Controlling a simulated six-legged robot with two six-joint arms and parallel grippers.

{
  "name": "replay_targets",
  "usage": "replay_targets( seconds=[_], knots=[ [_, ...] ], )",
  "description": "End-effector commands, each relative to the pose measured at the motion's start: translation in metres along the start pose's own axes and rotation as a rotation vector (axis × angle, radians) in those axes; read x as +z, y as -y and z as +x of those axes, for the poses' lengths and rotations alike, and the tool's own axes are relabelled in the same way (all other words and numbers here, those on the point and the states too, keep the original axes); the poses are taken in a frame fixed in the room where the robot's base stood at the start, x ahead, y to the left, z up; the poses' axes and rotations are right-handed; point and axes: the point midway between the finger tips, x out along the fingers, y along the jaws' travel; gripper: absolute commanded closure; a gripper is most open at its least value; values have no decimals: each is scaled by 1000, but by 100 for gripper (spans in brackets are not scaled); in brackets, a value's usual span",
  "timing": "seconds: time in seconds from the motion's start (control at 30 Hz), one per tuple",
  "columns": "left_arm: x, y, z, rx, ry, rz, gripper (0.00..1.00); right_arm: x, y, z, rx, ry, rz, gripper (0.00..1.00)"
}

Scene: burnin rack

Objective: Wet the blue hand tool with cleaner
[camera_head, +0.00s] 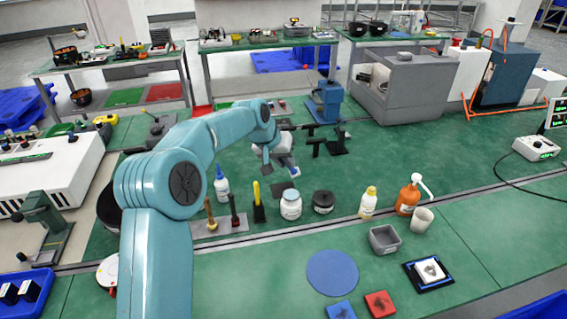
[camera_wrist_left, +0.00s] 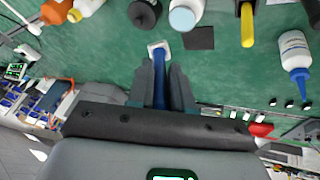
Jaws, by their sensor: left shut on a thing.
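My left gripper (camera_head: 284,168) hangs over the green bench, behind the white jar. In the left wrist view the left gripper (camera_wrist_left: 160,82) is shut on a blue hand tool (camera_wrist_left: 159,88), which has a pale square end (camera_wrist_left: 158,48) sticking out past the fingertips. The tool cannot be made out clearly in the head view. A white bottle with a blue nozzle (camera_head: 221,186), a pale bottle with a yellow cap (camera_head: 368,203) and an orange pump bottle (camera_head: 408,196) stand on the bench. I cannot tell which holds cleaner. My right gripper is not in view.
A white jar (camera_head: 291,206), black jar (camera_head: 323,203), grey bin (camera_head: 385,240) and cup (camera_head: 422,220) stand near the rail. A dark square (camera_wrist_left: 198,38) lies near the tool. A blue round mat (camera_head: 333,273) lies in front.

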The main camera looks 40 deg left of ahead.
Motion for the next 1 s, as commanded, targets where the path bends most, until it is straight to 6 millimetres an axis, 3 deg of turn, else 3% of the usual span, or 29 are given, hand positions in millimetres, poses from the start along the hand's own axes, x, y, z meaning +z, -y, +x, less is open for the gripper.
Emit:
replay_targets(
  seconds=[0.07,0.23,1.0],
  knots=[
    [6,11,10,14,-27,-8,100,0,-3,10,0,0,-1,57],
    [5,18,11,40,-75,-12,100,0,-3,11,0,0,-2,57],
    [31,26,65,46,-78,-7,100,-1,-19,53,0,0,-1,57]
  ],
)
